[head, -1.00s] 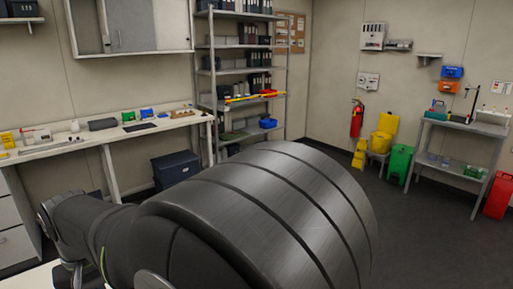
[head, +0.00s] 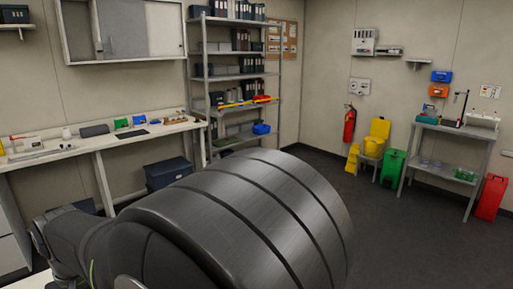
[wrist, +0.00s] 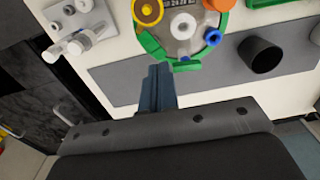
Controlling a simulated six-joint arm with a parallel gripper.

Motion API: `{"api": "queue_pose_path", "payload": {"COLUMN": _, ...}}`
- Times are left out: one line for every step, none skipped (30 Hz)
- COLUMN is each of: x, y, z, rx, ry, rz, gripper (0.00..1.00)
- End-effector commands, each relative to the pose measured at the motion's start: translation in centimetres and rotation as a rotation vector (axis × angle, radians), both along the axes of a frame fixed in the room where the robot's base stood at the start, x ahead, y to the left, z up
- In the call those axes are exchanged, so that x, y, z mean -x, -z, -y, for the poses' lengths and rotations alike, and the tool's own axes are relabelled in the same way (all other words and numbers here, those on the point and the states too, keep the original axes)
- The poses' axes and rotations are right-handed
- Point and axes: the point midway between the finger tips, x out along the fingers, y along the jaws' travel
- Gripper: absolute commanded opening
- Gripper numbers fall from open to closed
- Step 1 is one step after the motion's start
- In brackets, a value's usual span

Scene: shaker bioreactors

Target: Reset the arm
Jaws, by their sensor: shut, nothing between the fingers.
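In the wrist view my gripper (wrist: 163,72) shows as two dark blue-grey fingers close together, with nothing between them. Its tips reach up to the edge of a round grey device (wrist: 180,42) with a green rim, a small display and coloured caps. Whether the tips touch it or hover above it I cannot tell. In the head view my own large dark arm link fills the bottom middle, and my gripper is not seen there.
In the wrist view a black cup (wrist: 260,55) stands right of the device on a grey mat (wrist: 118,82), and white fittings (wrist: 78,38) lie at upper left. The head view shows a wall bench (head: 100,150), a shelf rack (head: 235,72), a small table (head: 440,128) and open floor.

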Motion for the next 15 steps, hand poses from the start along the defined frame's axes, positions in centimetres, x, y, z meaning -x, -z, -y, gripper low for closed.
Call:
{"api": "queue_pose_path", "payload": {"x": 0.0, "y": 0.8, "z": 0.1, "rx": 0.004, "ry": 0.0, "rz": -0.002, "gripper": 0.0}}
{"api": "queue_pose_path", "payload": {"x": 0.0, "y": 1.2, "z": 0.1, "rx": 0.003, "ry": 0.0, "rz": -0.001, "gripper": 0.0}}
{"api": "queue_pose_path", "payload": {"x": 0.0, "y": 1.7, "z": 0.0, "rx": 0.003, "ry": 0.0, "rz": -0.001, "gripper": 0.0}}
{"api": "queue_pose_path", "payload": {"x": 0.0, "y": 2.1, "z": 0.0, "rx": 0.002, "ry": 0.0, "rz": -0.001, "gripper": 0.0}}
{"api": "queue_pose_path", "payload": {"x": 0.0, "y": 2.4, "z": 0.1, "rx": 0.003, "ry": 0.0, "rz": -0.001, "gripper": 0.0}}
{"api": "queue_pose_path", "payload": {"x": 0.0, "y": 2.7, "z": 0.1, "rx": 0.003, "ry": 0.0, "rz": -0.001, "gripper": 0.0}}
{"api": "queue_pose_path", "payload": {"x": 0.0, "y": 2.9, "z": 0.0, "rx": 0.002, "ry": 0.0, "rz": -0.001, "gripper": 0.0}}
{"api": "queue_pose_path", "payload": {"x": 0.0, "y": 3.1, "z": 0.0, "rx": 0.001, "ry": 0.0, "rz": -0.001, "gripper": 0.0}}
{"api": "queue_pose_path", "payload": {"x": 0.0, "y": 3.2, "z": 0.0, "rx": 0.0, "ry": 0.0, "rz": 0.0, "gripper": 0.0}}
{"api": "queue_pose_path", "payload": {"x": 0.0, "y": 3.3, "z": 0.0, "rx": 0.0, "ry": 0.0, "rz": 0.0, "gripper": 0.0}}
{"api": "queue_pose_path", "payload": {"x": 0.0, "y": 3.3, "z": 0.0, "rx": 0.0, "ry": 0.0, "rz": 0.0, "gripper": 0.0}}
{"api": "queue_pose_path", "payload": {"x": 0.0, "y": 3.2, "z": 0.0, "rx": -0.001, "ry": 0.0, "rz": 0.001, "gripper": 0.0}}
{"api": "queue_pose_path", "payload": {"x": 0.0, "y": 3.2, "z": 0.0, "rx": -0.001, "ry": 0.0, "rz": 0.001, "gripper": 0.0}}
{"api": "queue_pose_path", "payload": {"x": 0.0, "y": 3.1, "z": 0.0, "rx": -0.001, "ry": 0.0, "rz": 0.001, "gripper": 0.0}}
{"api": "queue_pose_path", "payload": {"x": 0.0, "y": 3.1, "z": 0.0, "rx": 0.0, "ry": 0.0, "rz": 0.0, "gripper": 0.0}}
